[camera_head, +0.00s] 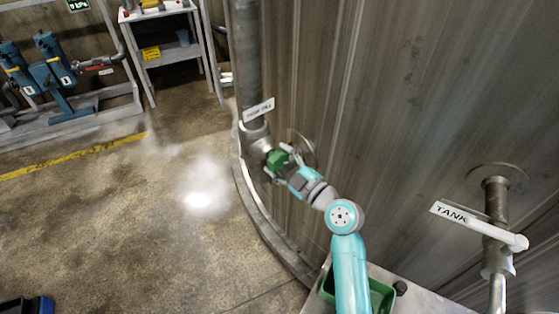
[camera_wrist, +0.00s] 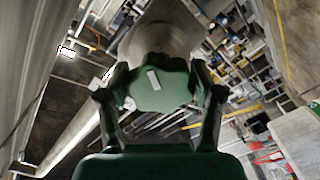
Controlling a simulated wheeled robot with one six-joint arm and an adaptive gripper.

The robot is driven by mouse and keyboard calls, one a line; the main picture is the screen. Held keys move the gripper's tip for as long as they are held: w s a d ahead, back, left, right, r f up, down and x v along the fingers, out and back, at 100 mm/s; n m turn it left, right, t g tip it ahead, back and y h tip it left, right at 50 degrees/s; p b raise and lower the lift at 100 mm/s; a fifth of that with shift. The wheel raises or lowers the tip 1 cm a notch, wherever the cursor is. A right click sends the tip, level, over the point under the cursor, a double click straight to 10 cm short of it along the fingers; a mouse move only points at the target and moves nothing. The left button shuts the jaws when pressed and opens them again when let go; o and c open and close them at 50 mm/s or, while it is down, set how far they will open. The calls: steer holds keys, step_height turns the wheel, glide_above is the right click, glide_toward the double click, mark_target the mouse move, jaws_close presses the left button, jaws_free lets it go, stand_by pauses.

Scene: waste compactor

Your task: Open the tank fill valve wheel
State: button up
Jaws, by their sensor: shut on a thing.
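The tank fill valve wheel is a small green lobed knob (camera_head: 278,159) on a grey valve body (camera_head: 258,140) at the foot of a vertical pipe beside the tank wall. My gripper (camera_head: 281,169) is at the knob and shut on it. In the wrist view the green wheel (camera_wrist: 160,84) sits between the two fingers of my gripper (camera_wrist: 158,98), which press on its left and right sides. A light bar mark shows on the wheel's face. A white label (camera_head: 258,109) hangs on the pipe just above the valve.
The large tank wall (camera_head: 400,110) stands close on the right. A pipe with a white lever and a TANK label (camera_head: 453,212) is at the right. A green bin (camera_head: 381,296) is at the bottom. Blue pumps (camera_head: 53,72) and a shelf (camera_head: 170,52) stand far left.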

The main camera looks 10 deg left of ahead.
steer(key=n, duration=0.5)
steer(key=shift+n, duration=0.4)
stand_by(0.4)
steer(key=o, duration=1.1)
steer(key=shift+o, duration=0.2)
steer(key=shift+d, duration=0.15)
steer(key=v, duration=1.1)
steer(key=shift+s+d, duration=0.3)
